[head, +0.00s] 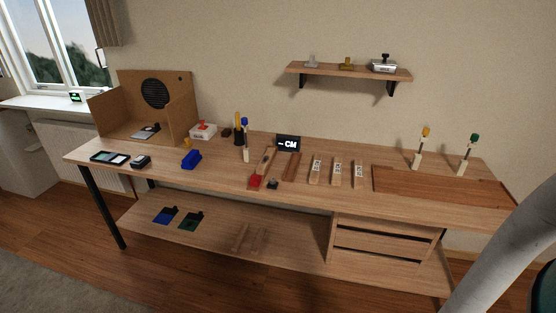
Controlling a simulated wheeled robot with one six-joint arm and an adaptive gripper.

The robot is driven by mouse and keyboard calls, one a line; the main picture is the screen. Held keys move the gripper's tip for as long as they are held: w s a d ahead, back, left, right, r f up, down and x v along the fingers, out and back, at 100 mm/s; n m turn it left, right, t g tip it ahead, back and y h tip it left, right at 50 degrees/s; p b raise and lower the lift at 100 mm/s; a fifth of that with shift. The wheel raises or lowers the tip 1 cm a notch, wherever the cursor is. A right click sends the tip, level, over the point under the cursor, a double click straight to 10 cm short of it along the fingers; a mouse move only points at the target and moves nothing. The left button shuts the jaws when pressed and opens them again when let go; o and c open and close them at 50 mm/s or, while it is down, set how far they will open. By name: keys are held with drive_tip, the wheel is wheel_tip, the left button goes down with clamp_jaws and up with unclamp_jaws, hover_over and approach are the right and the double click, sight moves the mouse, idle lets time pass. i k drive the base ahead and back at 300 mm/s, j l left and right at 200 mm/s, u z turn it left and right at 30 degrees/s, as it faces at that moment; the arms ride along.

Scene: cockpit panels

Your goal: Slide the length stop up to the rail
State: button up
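A small display (288,143) reading "-- CM" stands at the back middle of the workbench. In front of it lie a light wooden strip (266,159) and a darker wooden strip (292,166), which may be the rail. A red block (255,181) sits at the near end of the light strip, and a small dark block (272,184) lies just right of it. I cannot tell which piece is the length stop. My gripper is out of view; only a pale link of my arm shows at the lower right.
The workbench (220,177) also holds labelled wooden pieces (336,172), a blue block (191,159), a reddish-brown board (440,187) and upright handled tools (466,155). An open box (180,105) stands at its left end. A wall shelf (345,72) hangs above; drawers (380,240) are below.

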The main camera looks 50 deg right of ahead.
sight(255, 180)
drive_tip(key=i+l+z, duration=0.1)
drive_tip(key=i+z, duration=0.15)
drive_tip(key=i, duration=0.25)
drive_tip(key=i+z, duration=0.25)
drive_tip(key=i, duration=0.25)
